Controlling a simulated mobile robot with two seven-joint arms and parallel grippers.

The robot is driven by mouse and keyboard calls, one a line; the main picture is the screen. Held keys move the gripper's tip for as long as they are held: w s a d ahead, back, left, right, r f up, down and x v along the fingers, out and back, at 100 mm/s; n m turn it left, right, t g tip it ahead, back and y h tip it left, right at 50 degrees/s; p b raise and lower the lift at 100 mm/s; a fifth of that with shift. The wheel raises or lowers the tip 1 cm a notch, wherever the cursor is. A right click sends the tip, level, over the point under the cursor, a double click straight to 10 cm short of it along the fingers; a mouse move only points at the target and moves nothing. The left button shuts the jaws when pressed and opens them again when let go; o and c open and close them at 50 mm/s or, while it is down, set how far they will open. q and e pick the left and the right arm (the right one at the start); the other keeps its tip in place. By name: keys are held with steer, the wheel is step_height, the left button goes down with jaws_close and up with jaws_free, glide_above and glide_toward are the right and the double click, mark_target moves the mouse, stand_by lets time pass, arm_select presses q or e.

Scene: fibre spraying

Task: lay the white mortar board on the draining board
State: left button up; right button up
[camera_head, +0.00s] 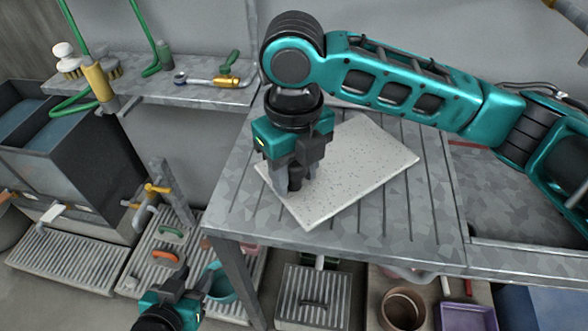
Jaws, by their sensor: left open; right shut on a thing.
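The white mortar board (355,165), pale with dark specks, lies flat, or very nearly so, over the ribbed grey draining board (235,205). I cannot tell whether it touches all along its underside. My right gripper (295,185) points down at the mortar board's left part and is shut on it; the gripper hides the grasped part. My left gripper (190,283) is low at the bottom left, in front of and below the draining board, open and empty.
A shelf (140,92) with brushes and a brass-coloured tool (225,81) is at the back left. A dark water tank (75,140) stands at the left. A sink basin (510,195) lies right of the draining board. A brown pot (403,308) and purple tub (466,316) stand below.

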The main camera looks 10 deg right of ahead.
steer(key=o, duration=1.3)
step_height(320, 180, up, 11)
steer(key=shift+r+p, duration=0.1)
steer(key=shift+p, duration=1)
steer(key=shift+r, duration=0.45)
arm_select(q)
steer(key=shift+s+a+r, duration=0.25)
steer(key=shift+s+a, duration=0.15)
steer(key=shift+a, duration=0.15)
steer(key=shift+r, duration=0.15)
arm_select(e)
steer(key=shift+s, duration=0.1)
